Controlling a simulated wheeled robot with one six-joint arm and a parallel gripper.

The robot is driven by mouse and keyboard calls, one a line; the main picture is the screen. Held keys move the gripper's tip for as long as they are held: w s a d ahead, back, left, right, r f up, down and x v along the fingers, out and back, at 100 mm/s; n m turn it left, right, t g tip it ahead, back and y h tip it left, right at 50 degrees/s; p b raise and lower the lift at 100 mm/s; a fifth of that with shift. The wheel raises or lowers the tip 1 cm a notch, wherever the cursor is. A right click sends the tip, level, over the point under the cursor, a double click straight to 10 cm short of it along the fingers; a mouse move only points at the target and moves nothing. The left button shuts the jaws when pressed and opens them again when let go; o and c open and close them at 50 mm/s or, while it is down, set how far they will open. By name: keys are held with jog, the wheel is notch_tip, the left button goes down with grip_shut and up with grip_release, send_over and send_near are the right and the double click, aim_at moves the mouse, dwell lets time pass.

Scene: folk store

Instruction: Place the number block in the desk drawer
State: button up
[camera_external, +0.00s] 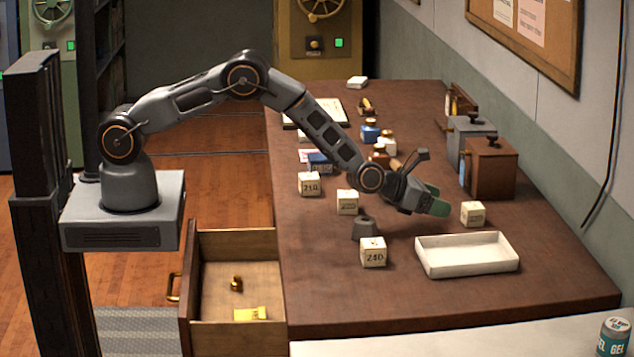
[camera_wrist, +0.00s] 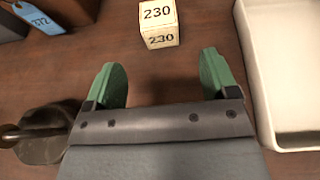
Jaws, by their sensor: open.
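Several cream number blocks stand on the desk. The one marked 230 (camera_wrist: 159,24) is just beyond my gripper's fingertips (camera_wrist: 161,68) in the wrist view, centred between them but apart from them. It appears to be the block (camera_external: 472,214) right of my gripper (camera_external: 441,199) in the external view. My gripper is open and empty, with two green fingers low over the desk. Other blocks are one marked 210 (camera_external: 309,184), one with an unclear number (camera_external: 347,202) and one near the front (camera_external: 373,252). The desk drawer (camera_external: 189,300) is pulled open at the left; a small brass item and a yellow item lie inside.
An empty white tray (camera_external: 467,272) lies right of the front block and shows at the right in the wrist view (camera_wrist: 297,146). A dark weight (camera_external: 368,228) stands below my arm. Boxy grinders (camera_external: 490,170) line the wall side. Bottles and small boxes stand behind my arm.

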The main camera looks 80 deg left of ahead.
aim_at(464, 210)
jog(key=shift+x, duration=3.4)
jog(key=c, duration=1.1)
notch_tip(464, 210, up, 10)
jog(key=s+f, duration=0.1)
jog(key=s+a+f+n+y, duration=0.1)
jog(key=f, duration=0.1)
jog(key=s+a+f+y, duration=0.1)
jog(key=s+f, duration=0.1)
jog(key=shift+s+a+n, duration=0.15)
jog(key=shift+n, duration=0.15)
jog(key=shift+n+y, duration=0.5)
jog(key=s, duration=0.2)
jog(key=s+a, duration=0.1)
jog(key=s, duration=0.4)
jog(key=shift+s+a+f, duration=0.1)
jog(key=shift+a, duration=0.3)
jog(key=shift+s+a+r, duration=0.35)
jog(key=shift+s+r, duration=1.25)
jog(key=shift+s, duration=1.7)
jog(key=shift+s+a+r, duration=0.35)
jog(key=shift+s+r, duration=1.25)
jog(key=shift+s, duration=1.7)
jog(key=shift+s+a+r, duration=0.3)
jog(key=shift+s+r, duration=1.25)
jog(key=shift+s, duration=1.75)
